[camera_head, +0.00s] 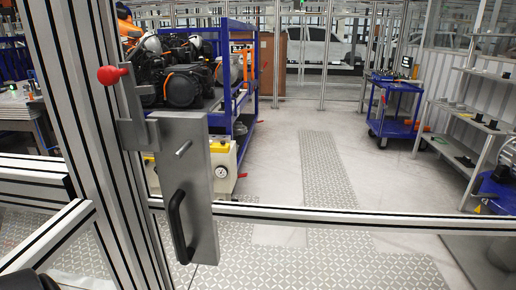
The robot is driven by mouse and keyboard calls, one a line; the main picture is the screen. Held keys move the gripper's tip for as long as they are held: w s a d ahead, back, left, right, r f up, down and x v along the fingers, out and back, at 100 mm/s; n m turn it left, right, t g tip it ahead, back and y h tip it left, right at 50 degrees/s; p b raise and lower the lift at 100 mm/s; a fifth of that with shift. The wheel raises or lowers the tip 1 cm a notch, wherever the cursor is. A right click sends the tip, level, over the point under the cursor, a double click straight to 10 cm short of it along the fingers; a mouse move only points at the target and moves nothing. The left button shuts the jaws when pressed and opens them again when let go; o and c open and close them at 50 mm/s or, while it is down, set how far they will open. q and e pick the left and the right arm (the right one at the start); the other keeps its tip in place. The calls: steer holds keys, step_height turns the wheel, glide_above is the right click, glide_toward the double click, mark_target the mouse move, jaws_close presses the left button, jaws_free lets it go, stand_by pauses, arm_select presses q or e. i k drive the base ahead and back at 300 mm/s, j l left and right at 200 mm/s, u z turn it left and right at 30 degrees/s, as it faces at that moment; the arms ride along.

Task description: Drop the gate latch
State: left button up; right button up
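The gate latch has a red ball knob (112,75) on a short grey metal arm (132,103), which stands nearly upright against the aluminium gate post. Below the arm is a grey bracket (140,133), beside a tall grey latch plate (196,170). The plate carries a small metal pin (183,149) and a black pull handle (178,228). I cannot tell how the arm and bracket engage behind the post. Neither of my grippers shows in the head view. A dark shape at the lower left corner is too cut off to identify.
The aluminium post (75,110) and a horizontal rail (340,220) cross close in front. Beyond are a blue rack (241,28) with engine parts, a blue cart (395,110) and grey shelves (455,105). The floor between them is clear.

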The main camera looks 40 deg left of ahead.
mark_target(108, 75)
steer(key=l+u, duration=0.1)
steer(key=u, duration=1.95)
steer(key=k+j, duration=0.05)
steer(key=j, duration=0.05)
